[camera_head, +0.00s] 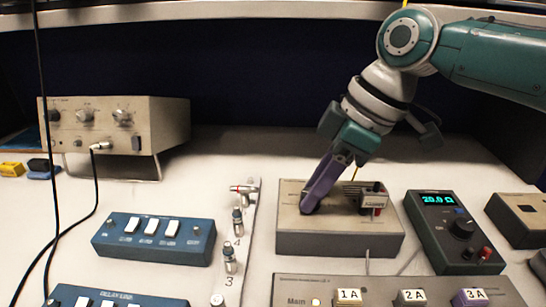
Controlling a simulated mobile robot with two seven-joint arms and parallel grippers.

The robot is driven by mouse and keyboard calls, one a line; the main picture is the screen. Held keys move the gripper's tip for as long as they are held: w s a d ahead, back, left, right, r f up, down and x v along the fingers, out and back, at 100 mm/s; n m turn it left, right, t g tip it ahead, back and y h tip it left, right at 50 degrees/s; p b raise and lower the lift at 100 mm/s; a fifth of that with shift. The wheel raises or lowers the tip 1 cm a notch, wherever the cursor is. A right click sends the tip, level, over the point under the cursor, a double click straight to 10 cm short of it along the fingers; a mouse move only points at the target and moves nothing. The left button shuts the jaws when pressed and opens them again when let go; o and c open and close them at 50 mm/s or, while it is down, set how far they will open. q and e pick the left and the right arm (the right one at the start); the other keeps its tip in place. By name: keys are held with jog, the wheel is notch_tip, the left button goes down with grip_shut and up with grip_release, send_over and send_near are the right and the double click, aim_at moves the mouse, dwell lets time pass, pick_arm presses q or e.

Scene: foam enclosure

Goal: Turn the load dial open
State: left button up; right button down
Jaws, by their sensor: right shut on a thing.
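A dark load box (455,245) at the right has a lit display reading about 20.0 Ω and a round black dial (462,228) below it. My right gripper (309,207) is to the left of that box, apart from its dial. It reaches down onto the top of a grey box (340,243) in the middle. Its long purple fingers are shut on a small part at the left of that box's top; the fingers mostly hide this part. My left gripper is not in view.
The grey box also carries a small black-and-red fitting (374,199). A panel with 1A, 2A and 3A buttons (395,290) lies in front. A blue switch box (153,239), a strip of connectors (238,225) and a beige instrument (115,125) stand to the left.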

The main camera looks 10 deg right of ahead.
jog(key=shift+f+n+g+b, duration=0.1)
jog(key=shift+n+g+b, duration=0.2)
jog(key=shift+n+b, duration=0.45)
jog(key=shift+n, duration=0.35)
jog(key=c, duration=0.5)
grip_release()
jog(key=shift+c, duration=0.2)
jog(key=shift+d+r, duration=0.2)
jog(key=shift+r, duration=0.4)
jog(key=w+v, duration=0.1)
jog(key=v, duration=0.7)
jog(key=shift+s+d+r, duration=0.3)
jog(key=shift+s+r, duration=0.05)
jog(key=shift+s, duration=0.1)
